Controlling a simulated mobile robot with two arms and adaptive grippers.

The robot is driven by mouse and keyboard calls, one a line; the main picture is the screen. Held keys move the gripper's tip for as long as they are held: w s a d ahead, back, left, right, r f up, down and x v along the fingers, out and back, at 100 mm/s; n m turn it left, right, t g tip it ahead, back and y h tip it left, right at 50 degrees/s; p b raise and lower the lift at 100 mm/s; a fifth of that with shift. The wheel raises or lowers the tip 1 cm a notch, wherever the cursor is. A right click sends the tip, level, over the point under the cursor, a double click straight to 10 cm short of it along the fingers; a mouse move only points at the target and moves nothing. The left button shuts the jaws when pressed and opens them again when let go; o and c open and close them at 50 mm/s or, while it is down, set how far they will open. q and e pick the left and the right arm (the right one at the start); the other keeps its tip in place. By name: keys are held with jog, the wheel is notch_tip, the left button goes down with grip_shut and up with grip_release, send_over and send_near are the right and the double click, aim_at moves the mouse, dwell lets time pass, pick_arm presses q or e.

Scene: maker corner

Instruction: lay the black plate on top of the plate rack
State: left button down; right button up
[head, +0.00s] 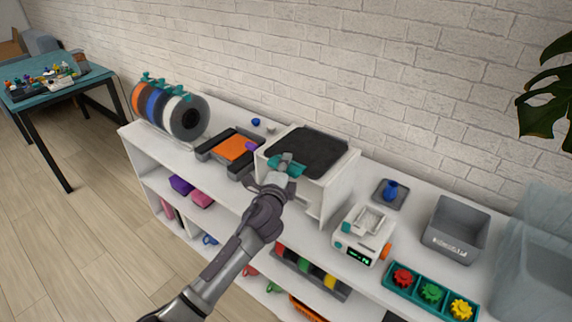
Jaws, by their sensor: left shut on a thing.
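The black plate (310,150) is a flat dark sheet, lying roughly level over the top of the white plate rack (312,200). Whether it rests fully on the rack or is held slightly above it, I cannot tell. My left gripper (286,167) reaches in from the front and is shut on the plate's near left edge, where teal parts show. The gripper hides that corner and part of the rack's front. My right gripper is out of view.
Left of the rack are a dark frame with an orange sheet (234,147) and a row of filament spools (187,117). Right of it stand a small white machine (362,235), a blue item on a dark pad (390,190), a grey bin (456,228) and a gear tray (430,293).

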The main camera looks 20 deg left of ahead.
pick_arm(q)
grip_release()
dwell(0.6)
jog(key=shift+f, duration=0.25)
jog(key=shift+f+b, duration=0.4)
jog(key=shift+b, duration=0.15)
jog(key=shift+s, duration=0.15)
jog(key=shift+s+a+p, duration=0.25)
jog(key=shift+s+p, duration=0.05)
jog(key=shift+s, duration=0.25)
jog(key=shift+s+a+p, duration=0.25)
jog(key=shift+s, duration=0.3)
jog(key=shift+s+a+p, duration=0.2)
jog(key=shift+s+a, duration=0.05)
jog(key=shift+s, duration=0.45)
jog(key=shift+s+a+p, duration=0.2)
jog(key=shift+s+a, duration=0.05)
jog(key=shift+s, duration=0.45)
jog(key=shift+s+a+p, duration=0.2)
jog(key=shift+s+a, duration=0.05)
jog(key=shift+s, duration=0.45)
jog(key=shift+s, duration=0.2)
